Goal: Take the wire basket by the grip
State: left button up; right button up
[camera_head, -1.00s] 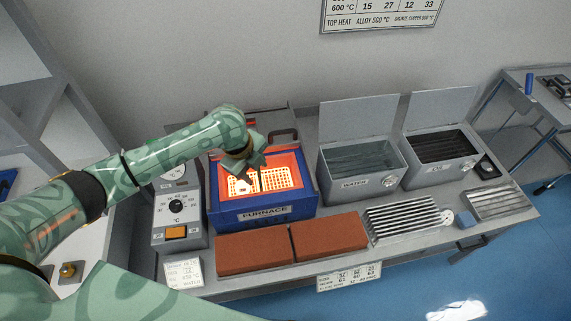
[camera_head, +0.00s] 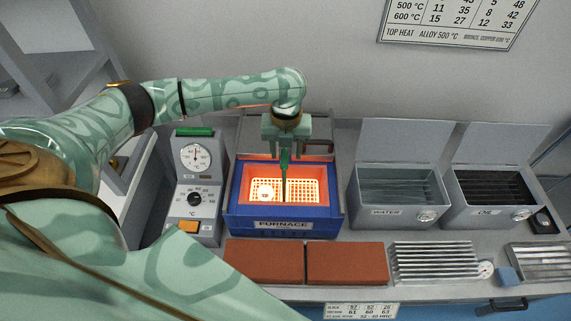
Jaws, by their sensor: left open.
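The wire basket (camera_head: 308,190) glows yellow-orange inside the open blue furnace (camera_head: 242,211). A thin upright grip (camera_head: 284,178) rises from its middle, dark below and greener towards the top. A pale round piece (camera_head: 266,193) shows at the left of the basket. My left gripper (camera_head: 285,151) is above the furnace, pointing down and open, with its two fingers on either side of the grip's top. I cannot tell whether a finger touches the grip. My right gripper is not in view.
A control box with dials (camera_head: 194,192) stands left of the furnace. Two red bricks (camera_head: 264,262) lie in front. The open WATER tank (camera_head: 387,213) and OIL tank (camera_head: 490,215) stand to the right, with metal racks (camera_head: 437,262) before them.

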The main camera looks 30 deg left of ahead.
aim_at(284, 157)
pick_arm(q)
jog(key=f, duration=0.1)
jog(key=f+b, duration=0.1)
jog(key=f, duration=0.1)
jog(key=f+b, duration=0.1)
jog(key=f, duration=0.1)
jog(key=shift+a+f, duration=0.2)
jog(key=shift+a, duration=0.15)
jog(key=shift+r, duration=0.1)
grip_shut()
jog(key=shift+w, duration=0.1)
